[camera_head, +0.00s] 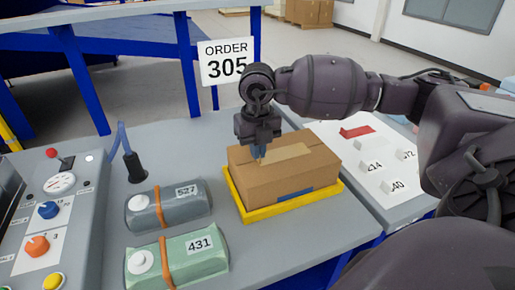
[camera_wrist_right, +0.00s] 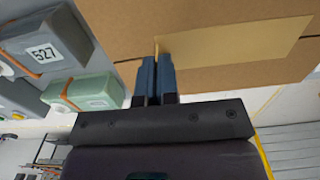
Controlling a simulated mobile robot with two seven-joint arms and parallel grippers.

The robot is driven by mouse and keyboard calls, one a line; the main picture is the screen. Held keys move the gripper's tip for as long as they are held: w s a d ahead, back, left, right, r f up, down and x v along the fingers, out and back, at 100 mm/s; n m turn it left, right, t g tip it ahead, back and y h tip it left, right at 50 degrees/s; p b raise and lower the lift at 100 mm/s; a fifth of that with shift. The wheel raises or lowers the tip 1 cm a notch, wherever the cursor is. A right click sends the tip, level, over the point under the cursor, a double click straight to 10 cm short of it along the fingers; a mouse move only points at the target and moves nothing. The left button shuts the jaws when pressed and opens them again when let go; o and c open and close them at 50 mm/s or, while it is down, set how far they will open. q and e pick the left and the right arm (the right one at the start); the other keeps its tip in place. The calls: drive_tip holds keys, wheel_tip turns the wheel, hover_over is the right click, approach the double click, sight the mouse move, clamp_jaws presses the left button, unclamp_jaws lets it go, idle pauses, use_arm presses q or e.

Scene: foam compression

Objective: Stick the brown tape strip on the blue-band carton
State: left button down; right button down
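The carton (camera_head: 297,180) is a closed brown box on the table, with a blue band (camera_head: 295,193) low on its front side. The tan-brown tape strip (camera_head: 288,154) lies along the carton's top; it also shows in the right wrist view (camera_wrist_right: 235,42). My right gripper (camera_head: 258,153) points down at the strip's left end. In the right wrist view its two blue fingers (camera_wrist_right: 156,62) are nearly together, with a thin sliver of the strip's end between them. Whether the whole strip lies flat on the carton is hard to tell. My left gripper is out of view.
The carton sits in a yellow tray (camera_head: 293,208). Left of it lie a grey bag (camera_head: 186,205) marked 527 and a green bag (camera_head: 205,263) marked 431. A control console (camera_head: 60,215) stands far left. A white board (camera_head: 350,150) with a red strip and numbered tags lies right.

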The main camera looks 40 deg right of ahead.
drive_tip(key=c, duration=1.8)
unclamp_jaws()
drive_tip(key=shift+f, duration=0.2)
drive_tip(key=o, duration=0.5)
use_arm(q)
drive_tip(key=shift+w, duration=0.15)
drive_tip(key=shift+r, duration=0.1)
use_arm(e)
drive_tip(key=shift+r, duration=0.15)
